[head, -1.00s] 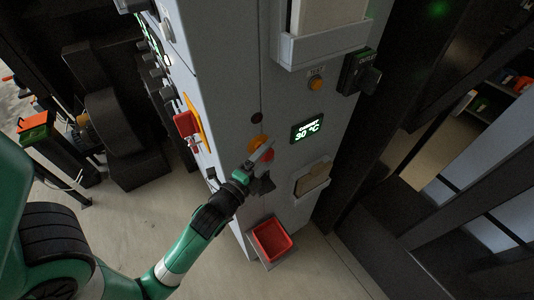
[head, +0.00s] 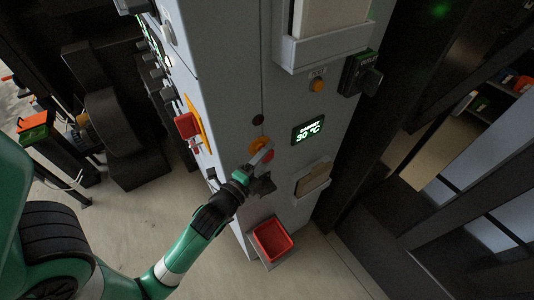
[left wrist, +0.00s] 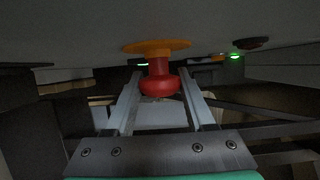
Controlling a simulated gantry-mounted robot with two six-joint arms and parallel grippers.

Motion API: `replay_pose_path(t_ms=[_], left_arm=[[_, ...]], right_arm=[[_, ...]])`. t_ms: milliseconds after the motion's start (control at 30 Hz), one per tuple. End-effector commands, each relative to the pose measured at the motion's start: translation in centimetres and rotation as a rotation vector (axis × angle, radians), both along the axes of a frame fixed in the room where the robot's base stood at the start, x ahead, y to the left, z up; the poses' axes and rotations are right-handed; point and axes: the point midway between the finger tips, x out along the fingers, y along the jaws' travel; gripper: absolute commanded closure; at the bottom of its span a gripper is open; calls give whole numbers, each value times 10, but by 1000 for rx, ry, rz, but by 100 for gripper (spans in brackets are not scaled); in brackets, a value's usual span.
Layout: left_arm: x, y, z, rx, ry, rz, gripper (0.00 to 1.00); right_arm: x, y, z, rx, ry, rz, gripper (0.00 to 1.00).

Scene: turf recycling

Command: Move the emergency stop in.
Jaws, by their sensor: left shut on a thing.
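The emergency stop is a red mushroom button on a round yellow plate (head: 257,144) on the grey cabinet's front. Its red head (head: 267,156) shows partly behind my left gripper (head: 262,168) in the head view. In the left wrist view the red button (left wrist: 160,84) stands out from the yellow plate (left wrist: 156,46). My left gripper's two fingers (left wrist: 160,98) lie on either side of the red head, and the gripper is shut on it. My right gripper is not in view.
Beside the stop are a small dark red button (head: 258,120) and a green-lit display (head: 308,130) reading 30 °C. A red tray (head: 272,240) sits low on the cabinet.

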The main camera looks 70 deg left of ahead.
Motion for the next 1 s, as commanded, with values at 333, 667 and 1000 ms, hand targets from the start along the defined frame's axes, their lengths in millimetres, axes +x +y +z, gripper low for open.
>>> replay_pose_path(t_ms=[333,667,1000], left_arm=[[-1,1,-1,-1,4,4,33],[0,0,-1,-2,2,1,15],[-33,-23,-6,-3,6,-2,15]], right_arm=[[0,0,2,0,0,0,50],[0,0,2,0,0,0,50],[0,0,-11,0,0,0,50]])
